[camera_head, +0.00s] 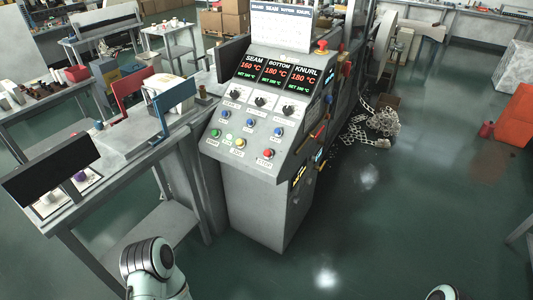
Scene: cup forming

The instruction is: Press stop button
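The grey control panel (232,122) stands in the middle of the view. A red button (268,154) sits at the lower right of its sloped face, with a small label below it that I cannot read clearly. A green button (215,133) and a yellow button (240,142) are to its left in the same row. A red mushroom-shaped knob (321,46) is on the top right of the panel. Part of my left arm shows at the bottom left, and a small piece of my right arm at the bottom right. Neither gripper is in view, and nothing touches the panel.
Three displays (274,73) with red digits, several black knobs and blue buttons lie above the red button. A workbench (110,170) with a black board (50,172) stands left. A tangled chain (380,122) lies behind right. The floor (390,230) right of the panel is clear.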

